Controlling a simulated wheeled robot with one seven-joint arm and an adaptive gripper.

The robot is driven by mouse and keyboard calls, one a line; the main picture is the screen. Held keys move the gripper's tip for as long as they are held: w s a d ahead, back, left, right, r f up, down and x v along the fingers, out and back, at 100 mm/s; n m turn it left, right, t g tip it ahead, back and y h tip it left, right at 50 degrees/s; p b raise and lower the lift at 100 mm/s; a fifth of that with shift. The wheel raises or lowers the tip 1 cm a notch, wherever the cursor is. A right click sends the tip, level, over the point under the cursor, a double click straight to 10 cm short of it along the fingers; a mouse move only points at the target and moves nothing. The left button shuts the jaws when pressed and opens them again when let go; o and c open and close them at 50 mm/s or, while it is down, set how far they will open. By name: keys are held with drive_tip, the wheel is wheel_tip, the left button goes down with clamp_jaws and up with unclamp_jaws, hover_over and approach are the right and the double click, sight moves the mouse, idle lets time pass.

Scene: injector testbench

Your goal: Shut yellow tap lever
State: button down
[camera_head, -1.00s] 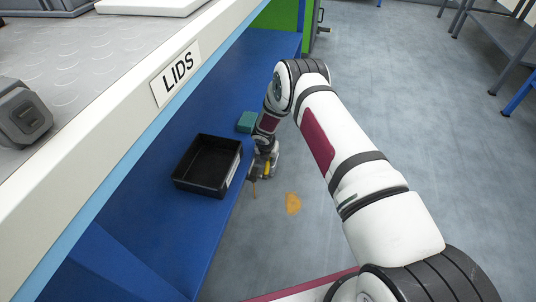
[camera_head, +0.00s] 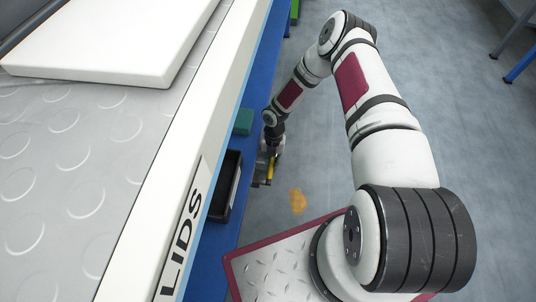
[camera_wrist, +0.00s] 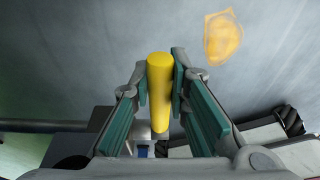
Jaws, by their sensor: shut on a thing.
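The yellow tap lever (camera_wrist: 160,95) stands out as a yellow bar in the middle of the wrist view. My gripper (camera_wrist: 160,88) is shut on it, with one teal-padded finger on each side. In the head view the lever (camera_head: 270,168) is a small yellow strip at the edge of the blue bench. My gripper (camera_head: 266,172) is beside it there, small and partly hidden. The tap body under the lever is mostly hidden; a small metal and blue part shows below the lever in the wrist view.
A black tray (camera_head: 228,190) and a teal block (camera_head: 243,122) lie on the blue lower shelf (camera_head: 222,232), under the bench with the LIDS label (camera_head: 184,238). A white board (camera_head: 105,38) lies on the bench top.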

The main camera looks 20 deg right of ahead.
drive_tip(key=shift+f, duration=0.1)
idle(0.3)
drive_tip(key=c, duration=1.5)
unclamp_jaws()
drive_tip(key=v, duration=1.2)
drive_tip(key=shift+w+d, duration=0.1)
